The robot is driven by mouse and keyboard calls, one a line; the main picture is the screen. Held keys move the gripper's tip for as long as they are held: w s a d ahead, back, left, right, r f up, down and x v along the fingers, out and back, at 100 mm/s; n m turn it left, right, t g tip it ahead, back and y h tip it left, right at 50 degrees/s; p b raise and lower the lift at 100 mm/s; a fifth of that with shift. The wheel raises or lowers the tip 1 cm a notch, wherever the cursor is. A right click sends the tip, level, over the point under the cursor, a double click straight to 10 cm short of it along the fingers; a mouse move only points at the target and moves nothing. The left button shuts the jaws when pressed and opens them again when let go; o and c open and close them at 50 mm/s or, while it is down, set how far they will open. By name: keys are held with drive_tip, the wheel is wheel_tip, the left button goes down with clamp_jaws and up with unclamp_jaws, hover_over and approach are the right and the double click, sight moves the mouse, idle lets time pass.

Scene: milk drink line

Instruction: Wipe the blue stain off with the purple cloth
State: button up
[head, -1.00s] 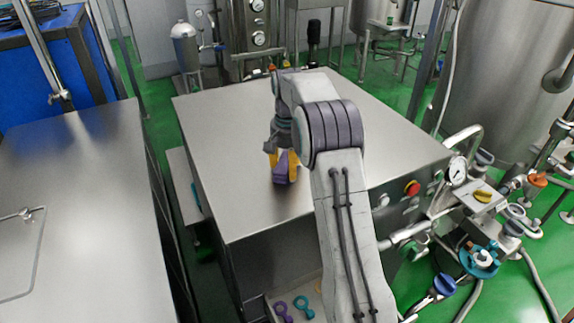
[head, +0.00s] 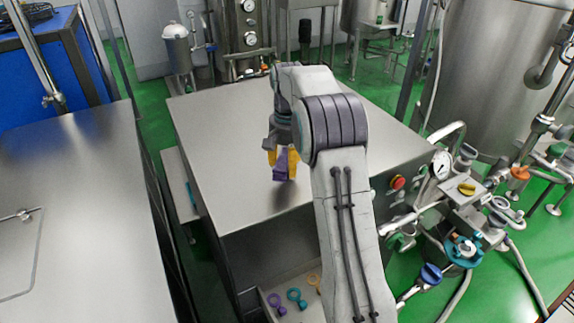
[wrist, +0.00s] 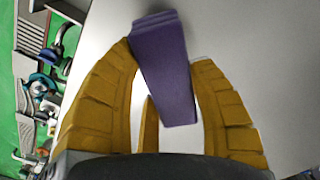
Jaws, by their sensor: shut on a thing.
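A folded purple cloth (head: 281,166) is held between the yellow fingers of my gripper (head: 282,158). In the wrist view the cloth (wrist: 165,70) stands up between the two fingers as a thick folded pad, slightly tilted. My gripper (wrist: 165,100) is shut on it. In the head view the cloth is over the near part of a steel cabinet top (head: 225,150), with a dark shadow or reflection below it. I cannot tell whether it touches the surface. No blue stain shows on the visible steel; part of the top is hidden behind my arm.
A lower shelf (head: 262,292) holds purple, teal and orange ring-shaped items. A red button (head: 397,182), a gauge (head: 441,164) and valves are at the right. Another steel table (head: 80,200) stands at the left across a gap. The cabinet top left of my gripper is clear.

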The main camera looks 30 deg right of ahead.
drive_tip(key=shift+s+r+p, duration=0.1)
drive_tip(key=shift+r+p, duration=1.15)
drive_tip(key=shift+r, duration=0.9)
